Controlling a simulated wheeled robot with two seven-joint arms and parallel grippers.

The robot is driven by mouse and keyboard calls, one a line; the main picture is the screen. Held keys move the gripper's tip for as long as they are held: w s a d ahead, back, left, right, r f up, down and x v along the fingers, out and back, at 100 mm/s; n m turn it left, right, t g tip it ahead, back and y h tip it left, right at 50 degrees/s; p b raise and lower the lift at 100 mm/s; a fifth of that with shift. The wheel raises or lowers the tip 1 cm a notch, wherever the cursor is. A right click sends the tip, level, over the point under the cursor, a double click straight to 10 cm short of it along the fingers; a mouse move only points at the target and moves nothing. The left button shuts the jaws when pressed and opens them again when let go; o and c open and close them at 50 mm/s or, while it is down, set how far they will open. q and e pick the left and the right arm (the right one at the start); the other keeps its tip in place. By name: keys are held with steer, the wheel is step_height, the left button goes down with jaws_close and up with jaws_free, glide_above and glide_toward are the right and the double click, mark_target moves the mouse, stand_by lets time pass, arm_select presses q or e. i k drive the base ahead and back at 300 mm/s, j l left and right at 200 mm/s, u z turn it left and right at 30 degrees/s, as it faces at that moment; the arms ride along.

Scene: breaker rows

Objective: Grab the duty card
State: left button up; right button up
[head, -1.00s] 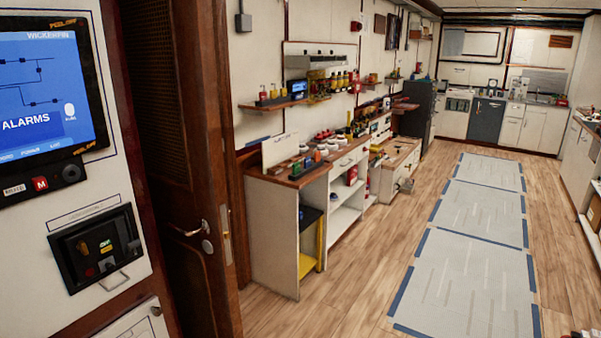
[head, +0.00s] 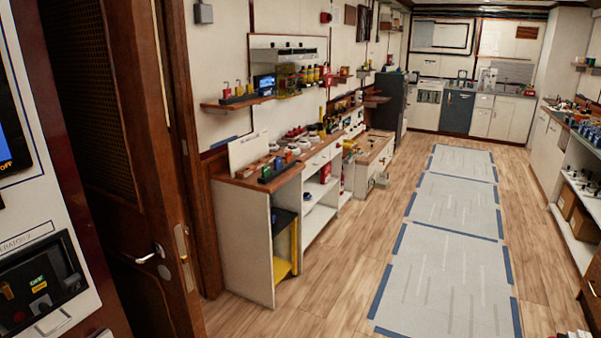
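I cannot make out a duty card in the head view. A white upright board (head: 248,150) stands at the back of the near left workbench (head: 243,184), but it is too small to read. Small items crowd the bench top and the wall shelf (head: 238,102) above it. Neither of my grippers is in view.
An open wooden door (head: 105,150) and a panel with a breaker (head: 40,280) fill the near left. Grey floor mats edged in blue (head: 452,255) run down the middle aisle. A counter with shelves (head: 575,185) lines the right. The wooden floor between is clear.

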mark_target(265, 169)
steer(key=i+l+z, duration=0.1)
steer(key=i+z, duration=0.3)
steer(key=i, duration=0.35)
steer(key=i+j+z, duration=0.1)
steer(key=i+z, duration=0.35)
steer(key=i, duration=0.25)
steer(key=i+u, duration=0.25)
steer(key=i, duration=0.5)
steer(key=i+l+u, duration=0.25)
steer(key=i, duration=0.45)
steer(key=i+u, duration=0.4)
steer(key=i, duration=0.6)
steer(key=u, duration=0.4)
